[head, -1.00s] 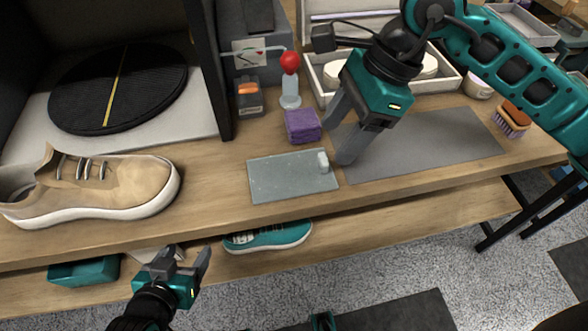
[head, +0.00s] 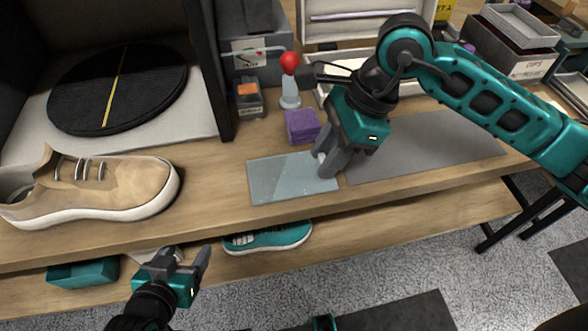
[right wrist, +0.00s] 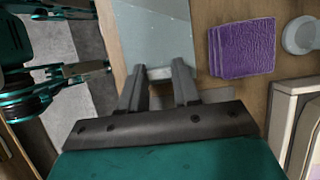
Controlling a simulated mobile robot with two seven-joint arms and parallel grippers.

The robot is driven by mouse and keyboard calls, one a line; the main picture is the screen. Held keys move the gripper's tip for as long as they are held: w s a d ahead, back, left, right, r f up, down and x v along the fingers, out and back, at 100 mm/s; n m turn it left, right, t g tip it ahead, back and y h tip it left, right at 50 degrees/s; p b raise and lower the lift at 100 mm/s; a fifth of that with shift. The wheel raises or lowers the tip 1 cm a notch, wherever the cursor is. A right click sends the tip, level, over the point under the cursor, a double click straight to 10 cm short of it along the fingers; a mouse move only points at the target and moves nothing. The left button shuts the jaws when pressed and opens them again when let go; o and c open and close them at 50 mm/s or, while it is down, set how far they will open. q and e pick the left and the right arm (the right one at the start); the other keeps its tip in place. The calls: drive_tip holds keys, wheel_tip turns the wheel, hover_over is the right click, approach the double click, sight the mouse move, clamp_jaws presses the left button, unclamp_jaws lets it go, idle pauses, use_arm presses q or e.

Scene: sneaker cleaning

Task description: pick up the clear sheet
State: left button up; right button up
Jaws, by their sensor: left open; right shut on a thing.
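The clear sheet (head: 285,180) is a pale, see-through rectangle lying flat on the wooden bench, left of the grey mat. It also shows at the top of the right wrist view (right wrist: 158,35). My right gripper (head: 325,165) is at the sheet's right end, shut on the small light grip tab there, which its fingers mostly hide. In the right wrist view the fingers (right wrist: 160,72) close around this tab. My left gripper (head: 187,262) is open and empty, low in front of the bench and away from the sheet.
A purple sponge (head: 301,126) sits just behind the sheet. A tan sneaker (head: 95,188) stands to the left, and a red-bulb blower (head: 290,80) stands behind. The grey mat (head: 430,143) is bare. A teal shoe (head: 268,237) is on the lower shelf.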

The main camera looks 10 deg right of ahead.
drive_tip(key=c, duration=0.5)
drive_tip(key=shift+o, duration=0.2)
